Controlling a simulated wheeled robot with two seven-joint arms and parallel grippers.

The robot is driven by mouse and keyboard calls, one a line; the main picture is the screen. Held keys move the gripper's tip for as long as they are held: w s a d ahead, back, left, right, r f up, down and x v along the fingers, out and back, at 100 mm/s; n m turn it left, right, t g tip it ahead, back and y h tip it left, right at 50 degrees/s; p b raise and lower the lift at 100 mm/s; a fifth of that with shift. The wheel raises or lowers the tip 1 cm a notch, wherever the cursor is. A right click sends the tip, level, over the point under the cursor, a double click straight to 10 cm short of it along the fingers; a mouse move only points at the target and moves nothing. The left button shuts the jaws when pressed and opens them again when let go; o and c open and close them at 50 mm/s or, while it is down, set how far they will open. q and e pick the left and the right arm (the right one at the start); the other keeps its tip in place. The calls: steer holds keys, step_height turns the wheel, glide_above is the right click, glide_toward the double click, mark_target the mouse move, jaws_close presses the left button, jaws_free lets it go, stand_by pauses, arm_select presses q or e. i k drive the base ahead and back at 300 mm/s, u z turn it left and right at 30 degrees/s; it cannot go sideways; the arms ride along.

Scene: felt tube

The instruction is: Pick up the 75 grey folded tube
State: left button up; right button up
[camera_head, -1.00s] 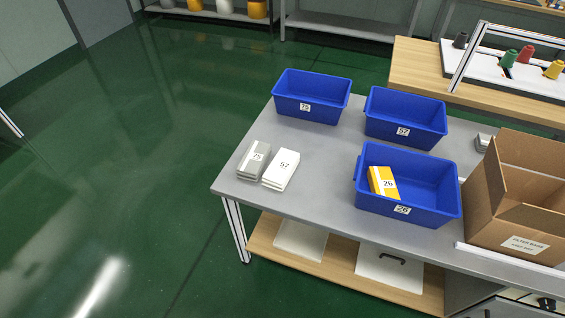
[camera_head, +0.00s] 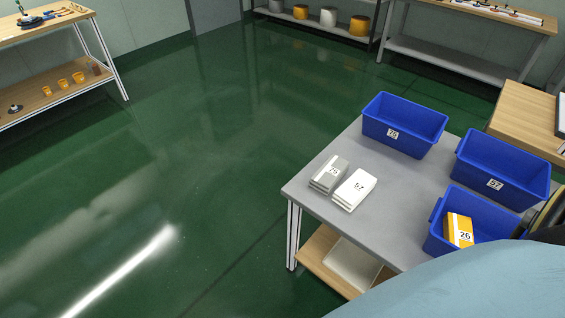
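The grey folded tube (camera_head: 329,174), labelled 75, lies flat on the left part of the grey table (camera_head: 402,185) in the head view. A white folded piece (camera_head: 355,188) labelled 57 lies close beside it on the right. Both look like small stacks. Neither gripper shows in the head view. A large pale blue rounded shape, too close to identify, covers the lower right corner and hides part of the table.
Blue bins labelled 75 (camera_head: 404,125) and 57 (camera_head: 502,168) stand behind and to the right. Another blue bin (camera_head: 437,236) holds a yellow item (camera_head: 459,229) labelled 26. A lower shelf (camera_head: 350,262) sits under the table. The green floor (camera_head: 180,150) to the left is clear.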

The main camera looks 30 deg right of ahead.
mark_target(324, 180)
steer(key=u, duration=0.1)
steer(key=i, duration=2.85)
steer(key=z, duration=3.6)
